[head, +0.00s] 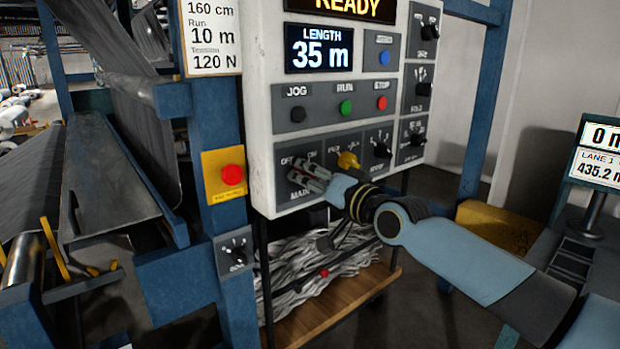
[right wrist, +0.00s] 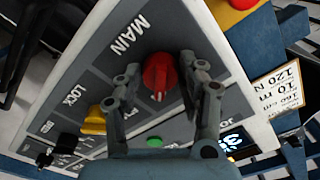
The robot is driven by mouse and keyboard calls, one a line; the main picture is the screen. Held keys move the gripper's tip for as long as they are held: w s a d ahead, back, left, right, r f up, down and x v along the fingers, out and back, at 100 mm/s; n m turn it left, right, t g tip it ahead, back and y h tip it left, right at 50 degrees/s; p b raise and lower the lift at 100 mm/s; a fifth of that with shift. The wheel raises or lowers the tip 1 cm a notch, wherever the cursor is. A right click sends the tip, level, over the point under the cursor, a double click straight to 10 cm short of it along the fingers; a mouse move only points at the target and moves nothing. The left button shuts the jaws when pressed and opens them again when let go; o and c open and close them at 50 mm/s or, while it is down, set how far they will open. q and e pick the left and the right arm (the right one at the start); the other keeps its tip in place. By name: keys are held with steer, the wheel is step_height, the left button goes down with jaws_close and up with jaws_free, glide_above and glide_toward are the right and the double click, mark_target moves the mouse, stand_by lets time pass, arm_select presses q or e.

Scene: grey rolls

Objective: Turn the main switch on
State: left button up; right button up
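The main switch is a red knob (right wrist: 160,72) on the grey plate marked MAIN in the right wrist view. A pale mark on the knob points toward the bottom of that view; I cannot tell whether it stands at OFF or ON. My right gripper (right wrist: 163,68) is open, one finger on each side of the knob, with gaps showing between fingers and knob. In the head view my right gripper (head: 311,178) is at the lower left of the control panel (head: 262,130) and mostly hides the knob. My left gripper is not in view.
A yellow knob (head: 348,161) sits just right of the main switch, with black knobs beyond. Above are black, green (head: 346,107) and red buttons. A red stop button (head: 232,174) is on the blue post at left. A cart with grey strips (head: 305,270) stands below.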

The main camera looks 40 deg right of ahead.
mark_target(299, 124)
steer(key=o, duration=0.3)
step_height(299, 124, up, 10)
stand_by(0.6)
